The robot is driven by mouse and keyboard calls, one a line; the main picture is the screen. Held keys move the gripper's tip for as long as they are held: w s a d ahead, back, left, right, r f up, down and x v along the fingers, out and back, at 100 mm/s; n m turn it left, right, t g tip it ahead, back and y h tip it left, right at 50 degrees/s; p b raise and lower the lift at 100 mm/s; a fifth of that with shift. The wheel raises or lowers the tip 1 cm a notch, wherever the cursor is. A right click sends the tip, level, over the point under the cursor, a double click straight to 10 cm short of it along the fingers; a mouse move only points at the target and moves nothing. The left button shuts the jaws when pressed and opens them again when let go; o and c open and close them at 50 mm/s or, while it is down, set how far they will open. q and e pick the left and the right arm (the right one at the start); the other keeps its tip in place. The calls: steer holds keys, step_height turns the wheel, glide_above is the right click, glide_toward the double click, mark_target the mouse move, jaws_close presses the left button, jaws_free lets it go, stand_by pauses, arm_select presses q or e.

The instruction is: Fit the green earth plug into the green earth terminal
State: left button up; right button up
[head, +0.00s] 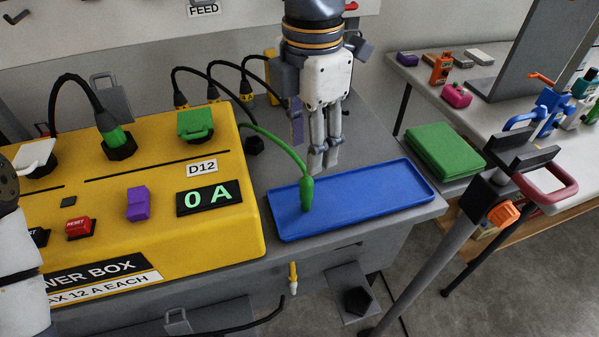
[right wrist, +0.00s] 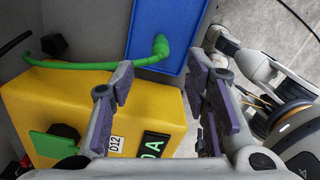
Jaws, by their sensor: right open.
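The green earth plug (head: 307,191) stands roughly upright on the blue tray (head: 410,178), with its green cable arching up and left behind the yellow box. The plug also shows in the right wrist view (right wrist: 160,47). My right gripper (head: 324,158) is open and empty, pointing down above and slightly right of the plug. In the right wrist view (right wrist: 160,68) its purple-padded fingers are apart, with the plug beyond them. A green hinged cover with a handle (head: 195,124) sits on the yellow box; I cannot tell whether the green earth terminal is beneath it. My left gripper is out of view.
The yellow power box (head: 240,225) fills the left, with a "0 A" display (head: 209,196). Black cables arch behind it. A green folded stack (head: 444,150) lies right of the tray. A grey post (head: 440,250) stands at front right.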

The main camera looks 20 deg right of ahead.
mark_target(306, 180)
step_height(306, 180, down, 10)
steer(key=shift+s+a+f+b, duration=0.1)
steer(key=shift+b, duration=0.3)
jaws_close()
